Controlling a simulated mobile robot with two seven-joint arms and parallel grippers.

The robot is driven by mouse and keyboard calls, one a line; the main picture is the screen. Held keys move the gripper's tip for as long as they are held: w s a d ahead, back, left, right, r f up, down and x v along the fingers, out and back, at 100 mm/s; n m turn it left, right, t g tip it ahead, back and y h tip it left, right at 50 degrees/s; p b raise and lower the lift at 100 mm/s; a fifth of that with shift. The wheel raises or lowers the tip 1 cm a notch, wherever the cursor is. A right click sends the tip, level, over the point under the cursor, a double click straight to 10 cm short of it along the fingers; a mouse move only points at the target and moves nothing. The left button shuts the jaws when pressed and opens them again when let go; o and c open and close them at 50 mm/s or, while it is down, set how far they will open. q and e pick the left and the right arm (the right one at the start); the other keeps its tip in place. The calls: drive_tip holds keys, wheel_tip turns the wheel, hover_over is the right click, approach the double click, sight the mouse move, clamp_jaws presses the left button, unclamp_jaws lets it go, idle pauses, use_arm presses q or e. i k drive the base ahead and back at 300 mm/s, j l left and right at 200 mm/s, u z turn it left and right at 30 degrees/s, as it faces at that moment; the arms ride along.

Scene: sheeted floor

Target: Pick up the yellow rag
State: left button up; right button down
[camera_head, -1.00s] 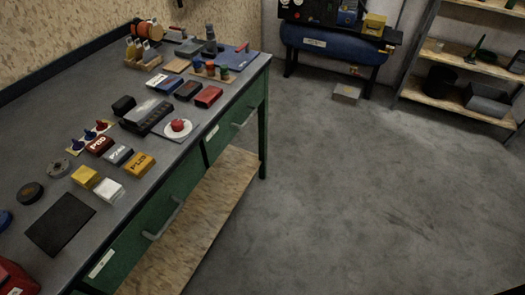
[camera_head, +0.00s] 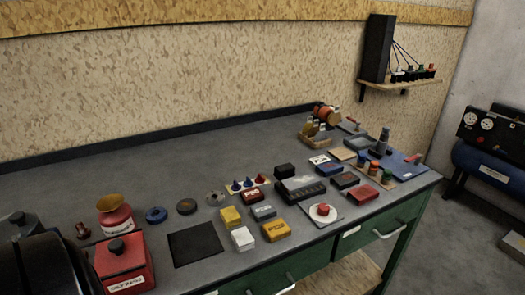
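I cannot make out a yellow rag in the head view. The yellow things on the bench look like a small yellow block (camera_head: 230,217) and a yellow lettered box (camera_head: 276,230), both near the front edge.
A grey workbench (camera_head: 80,185) with green drawers runs along the wall. It holds a red box (camera_head: 125,263), a black mat (camera_head: 195,244), a white plate (camera_head: 323,213) and small boxes. A wall shelf (camera_head: 400,80) hangs back right. A blue tank (camera_head: 490,167) stands right. The bench's rear is clear.

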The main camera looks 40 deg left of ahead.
sight(230, 215)
drive_tip(key=u, duration=1.8)
drive_tip(key=l, duration=0.05)
